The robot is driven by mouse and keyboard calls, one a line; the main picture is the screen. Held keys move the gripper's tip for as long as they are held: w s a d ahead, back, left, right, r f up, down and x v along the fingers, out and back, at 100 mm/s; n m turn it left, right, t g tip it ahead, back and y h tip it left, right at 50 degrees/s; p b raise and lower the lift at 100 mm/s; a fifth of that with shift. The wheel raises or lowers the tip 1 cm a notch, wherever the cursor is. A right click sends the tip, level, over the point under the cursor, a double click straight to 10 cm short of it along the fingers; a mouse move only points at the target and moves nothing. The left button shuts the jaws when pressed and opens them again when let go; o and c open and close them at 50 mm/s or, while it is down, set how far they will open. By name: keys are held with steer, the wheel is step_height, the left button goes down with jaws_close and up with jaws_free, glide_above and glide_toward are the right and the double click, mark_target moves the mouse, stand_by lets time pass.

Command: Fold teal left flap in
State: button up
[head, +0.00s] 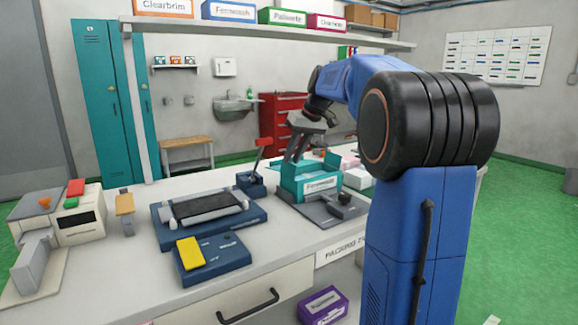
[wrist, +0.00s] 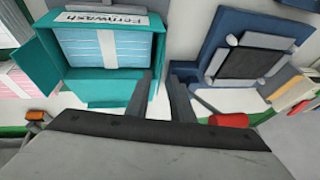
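The teal box (head: 308,185) stands on the bench with its top open. A narrow teal flap edge stands at the box's right side there, near one finger. My gripper (head: 294,152) is over the box's left side in the head view. In the wrist view my gripper (wrist: 162,95) has its fingers apart; contact with the flap is unclear.
A blue device with a red handle (head: 262,145) stands close left of the box. A blue tray with a dark pad (head: 208,208) and a blue block with a yellow plate (head: 190,254) lie further left. Pink and white boxes (head: 356,178) stand to the right.

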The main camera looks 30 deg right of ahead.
mark_target(289, 165)
steer(key=shift+x, duration=2.15)
jaws_close()
